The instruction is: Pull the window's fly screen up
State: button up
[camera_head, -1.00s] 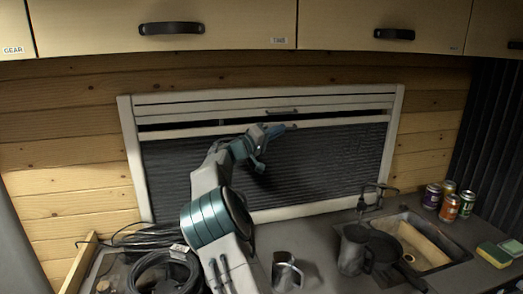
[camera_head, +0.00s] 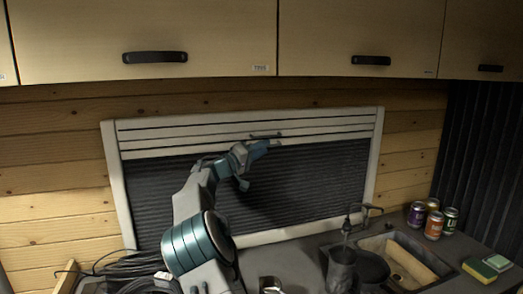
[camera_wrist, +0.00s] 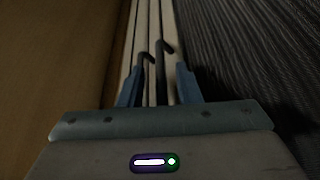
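The window (camera_head: 116,180) has a pale frame. The dark pleated fly screen (camera_head: 310,185) fills most of it, with its pale top bar (camera_head: 335,137) high in the frame, against the pale slats (camera_head: 200,124) above. My gripper (camera_head: 262,147) is at this bar, just below a dark handle (camera_head: 265,135). In the wrist view the two blue fingers of my gripper (camera_wrist: 157,82) stand apart. Two dark hooked handles (camera_wrist: 161,72) show between them, close together. I cannot tell whether the fingers touch a handle.
Wooden cupboards (camera_head: 200,35) with dark pulls hang above the window. On the counter below are black cables (camera_head: 130,270), a dark jug (camera_head: 341,268), a sink (camera_head: 400,262) with a tap, several cans (camera_head: 434,224) and a sponge (camera_head: 483,270). The wall around the window is clear.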

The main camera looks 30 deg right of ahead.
jog(key=b+v, duration=0.4)
jog(key=v, duration=0.9)
jog(key=shift+a+b, duration=0.3)
jog(key=shift+f, duration=0.15)
jog(key=s+d+f+n+g+y, duration=0.1)
jog(key=s+d+f+y, duration=0.2)
jog(key=s+f+y, duration=0.4)
jog(key=s+d+f+g+y, duration=0.1)
jog(key=s+d+f+y, duration=0.3)
jog(key=s, duration=0.4)
jog(key=s+a+f+n+y, duration=0.1)
jog(key=s+a+f+y, duration=0.2)
jog(key=s+a, duration=0.3)
jog(key=s+a+f+n+t+y, duration=0.1)
jog(key=s+a+f+y, duration=0.2)
jog(key=s, duration=0.9)
jog(key=s+a+f+n+y, duration=0.1)
jog(key=s+a+f+y, duration=0.2)
jog(key=s+a, duration=0.6)
notch_tip(320, 180, down, 3)
jog(key=shift+a+r, duration=0.1)
jog(key=shift+a, duration=0.6)
jog(key=shift+n, duration=0.3)
